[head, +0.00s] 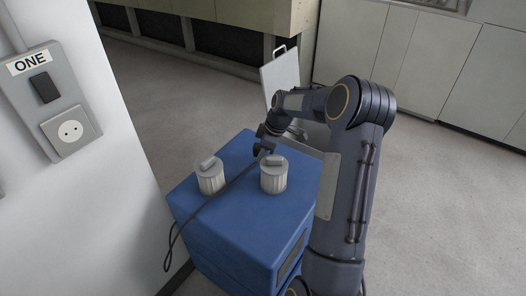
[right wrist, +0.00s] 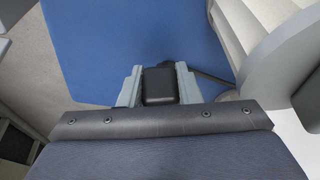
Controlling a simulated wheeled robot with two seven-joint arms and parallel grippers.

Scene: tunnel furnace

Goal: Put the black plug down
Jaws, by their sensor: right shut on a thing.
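The black plug (right wrist: 160,86) sits between the two fingers of my right gripper (right wrist: 158,88) in the right wrist view. My right gripper (head: 265,143) is shut on it, above the far part of the blue cabinet top (head: 240,217). In the head view the plug is too small and dark to make out clearly. The cable also shows right of the plug in the right wrist view (right wrist: 212,78). My left gripper is not in view.
The left canister (head: 211,180) and right canister (head: 273,179) stand on the cabinet, the right one close to my gripper. A wall panel at left, labelled ONE, has a black switch (head: 44,87) and a socket (head: 70,131). The cabinet's front top is clear.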

